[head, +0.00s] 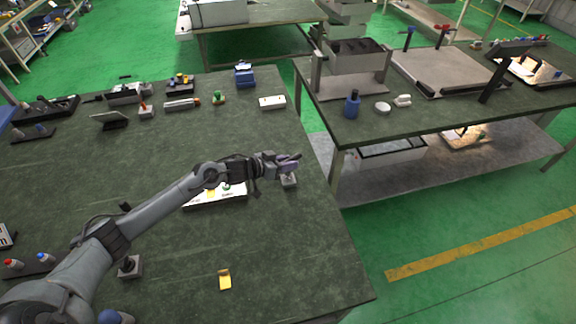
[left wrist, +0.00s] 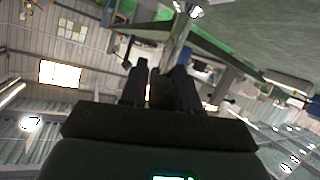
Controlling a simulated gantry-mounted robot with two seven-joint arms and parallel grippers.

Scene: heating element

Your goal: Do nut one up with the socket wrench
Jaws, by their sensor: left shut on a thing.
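My left gripper (head: 287,163) is over the right part of the near table and is shut on a small dark thing, likely the socket wrench; the fingers hide most of it. In the left wrist view the two dark fingers (left wrist: 160,85) are close together, and a thin dark bar shows just beyond them. A small grey block (head: 289,181) is right below the gripper; I cannot tell whether they touch. A white panel (head: 232,198) with a yellow part lies under my forearm, partly hidden. I cannot make out nut one. My right gripper is not in view.
The green-topped near table (head: 310,260) is clear at its front right. A small yellow piece (head: 225,279) lies near the front. Several tools and boxes line the back, among them a blue box (head: 245,76) and a white box (head: 272,102). A second table stands to the right, past a gap.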

